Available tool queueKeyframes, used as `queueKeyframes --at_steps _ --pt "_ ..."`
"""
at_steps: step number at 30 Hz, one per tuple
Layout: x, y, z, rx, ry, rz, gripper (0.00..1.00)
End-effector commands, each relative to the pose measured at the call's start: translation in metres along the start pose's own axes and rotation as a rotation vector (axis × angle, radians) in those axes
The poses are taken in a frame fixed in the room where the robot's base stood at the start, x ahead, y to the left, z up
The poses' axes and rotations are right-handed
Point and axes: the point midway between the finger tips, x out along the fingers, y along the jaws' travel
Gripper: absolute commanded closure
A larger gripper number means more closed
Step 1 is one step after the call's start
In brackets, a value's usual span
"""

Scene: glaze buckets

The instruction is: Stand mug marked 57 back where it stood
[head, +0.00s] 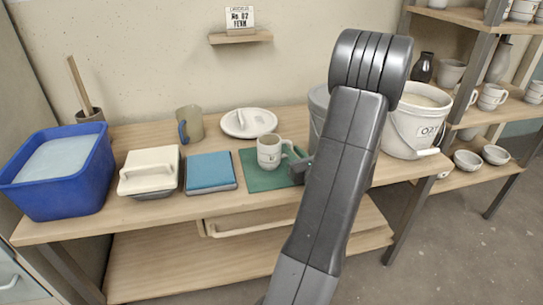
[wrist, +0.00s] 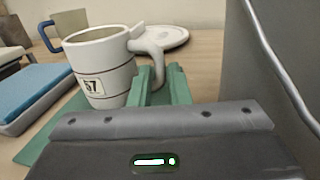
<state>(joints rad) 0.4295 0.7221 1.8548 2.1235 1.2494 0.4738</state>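Mug marked 57 (head: 269,153) is pale and speckled, with a number plate on its side. It appears upright over the green mat (head: 254,183); I cannot tell for sure whether its base touches. In the wrist view the mug (wrist: 105,62) shows its 57 plate, with its handle on the right. My gripper (wrist: 162,72) has green fingers close together, one on each side of the handle's lower part, and looks shut on it. In the head view my arm hides part of the gripper.
Left of the mat are a blue cloth pad (head: 210,171), a lidded white dish (head: 149,171) and a blue tub (head: 60,165). Behind are a blue-handled mug (head: 192,124) and a white lid (head: 249,122). Buckets, including a white one (head: 414,125), stand close on the right.

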Motion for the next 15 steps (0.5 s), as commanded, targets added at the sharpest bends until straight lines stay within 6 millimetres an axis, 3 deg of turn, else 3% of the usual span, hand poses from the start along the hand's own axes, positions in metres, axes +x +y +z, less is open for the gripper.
queueKeyframes --at_steps 6,14,15 --pt "0.027 0.0 -0.002 -0.002 -0.001 0.002 0.84" --pt "0.03 -0.001 -0.002 -0.001 0.0 0.0 0.84" --pt "0.03 -0.001 -0.002 -0.001 0.0 0.0 0.9"
